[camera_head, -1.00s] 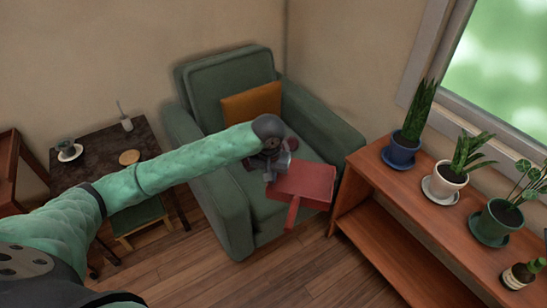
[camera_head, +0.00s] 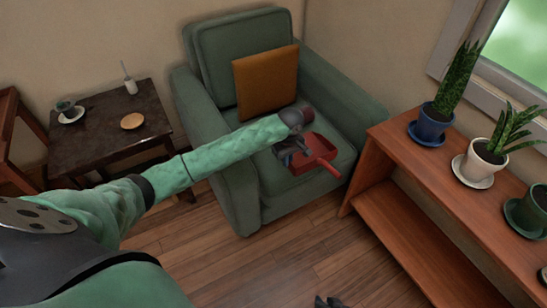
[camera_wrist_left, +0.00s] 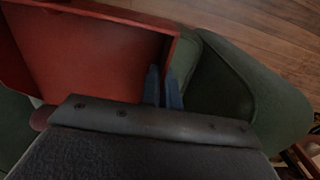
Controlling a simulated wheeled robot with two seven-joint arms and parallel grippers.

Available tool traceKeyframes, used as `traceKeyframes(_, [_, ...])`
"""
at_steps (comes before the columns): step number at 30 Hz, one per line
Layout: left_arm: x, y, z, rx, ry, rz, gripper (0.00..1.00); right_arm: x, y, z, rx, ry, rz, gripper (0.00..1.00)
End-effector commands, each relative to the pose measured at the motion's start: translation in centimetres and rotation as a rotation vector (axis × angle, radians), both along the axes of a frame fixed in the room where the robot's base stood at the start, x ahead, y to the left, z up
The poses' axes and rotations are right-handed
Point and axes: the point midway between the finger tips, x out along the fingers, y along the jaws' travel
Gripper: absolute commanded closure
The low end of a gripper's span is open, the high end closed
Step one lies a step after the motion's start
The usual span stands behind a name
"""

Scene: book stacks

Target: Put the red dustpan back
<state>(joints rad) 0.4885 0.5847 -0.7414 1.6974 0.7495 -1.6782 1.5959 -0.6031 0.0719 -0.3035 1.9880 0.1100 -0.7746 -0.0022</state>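The red dustpan (camera_head: 312,153) is over the seat of the green armchair (camera_head: 235,190), its handle pointing to the lower right. I cannot tell whether it touches the seat. My left gripper (camera_head: 287,157) is at the dustpan's left side. In the left wrist view, the dustpan (camera_wrist_left: 85,55) fills the upper left, and the blue-grey fingers of the left gripper (camera_wrist_left: 163,85) are close together on its side wall. The handle is out of that view. Dark tips of my right gripper (camera_head: 328,302) show at the bottom edge, mostly cut off.
An orange cushion (camera_head: 266,82) leans on the armchair's back. A wooden shelf (camera_head: 440,185) with potted plants stands at right. A dark side table (camera_head: 95,140) with a cup (camera_head: 68,110) stands at left. The wooden floor (camera_head: 270,260) in front is clear.

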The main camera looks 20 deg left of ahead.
Motion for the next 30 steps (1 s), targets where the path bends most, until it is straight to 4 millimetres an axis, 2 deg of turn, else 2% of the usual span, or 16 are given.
traceKeyframes(1, [0.2,1.1,-0.5,0.003,0.0,0.002,1.0,0.0,0.0,0.0,0.0,0.0,0.0,0.75])
traceKeyframes(6, [0.7,4.1,-2.3,0.002,0.0,0.002,1.0,0.0,0.0,-0.1,-0.001,0.0,-0.001,0.75])
traceKeyframes(13, [1.3,7.6,-4.5,0.001,0.0,-0.001,1.0,-0.1,0.0,-0.3,-0.001,-0.001,-0.001,0.75])
traceKeyframes(18, [1.5,8.6,-5.2,-0.001,-0.001,-0.002,1.0,-0.1,0.0,-0.4,0.0,-0.001,0.0,0.75])
traceKeyframes(23, [1.5,8.7,-5.9,0.0,0.0,-0.002,1.0,-0.1,0.0,-0.4,0.0,0.0,0.0,0.75])
traceKeyframes(30, [1.5,8.7,-8.9,-0.001,-0.001,-0.002,1.0,-0.2,0.0,-0.6,0.001,-0.002,-0.001,0.75])
